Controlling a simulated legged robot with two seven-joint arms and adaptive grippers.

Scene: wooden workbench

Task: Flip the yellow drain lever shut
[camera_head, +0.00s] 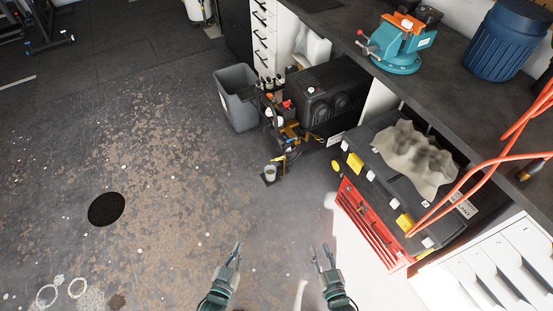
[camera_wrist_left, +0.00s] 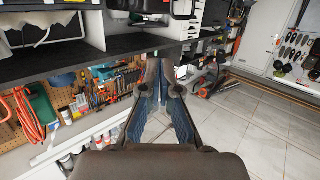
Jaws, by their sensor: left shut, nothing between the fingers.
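A small yellow lever (camera_head: 283,158) shows low at the front of the black compressor (camera_head: 325,92) in the head view. It is too small to tell its exact angle. A small cup (camera_head: 270,172) stands on a dark pad just below and left of it. My left gripper (camera_head: 238,246) is shut and empty, well in front of the lever and apart from it. In the left wrist view its two fingers (camera_wrist_left: 162,85) reach forward; the lever cannot be made out there. My right gripper (camera_head: 320,250) has its fingers apart, empty, to the right of the left one.
A grey bin (camera_head: 237,97) stands left of the compressor. A red tool chest (camera_head: 366,222) with a black case on top stands at the right. The workbench (camera_head: 453,90) runs above with a teal vise (camera_head: 399,48).

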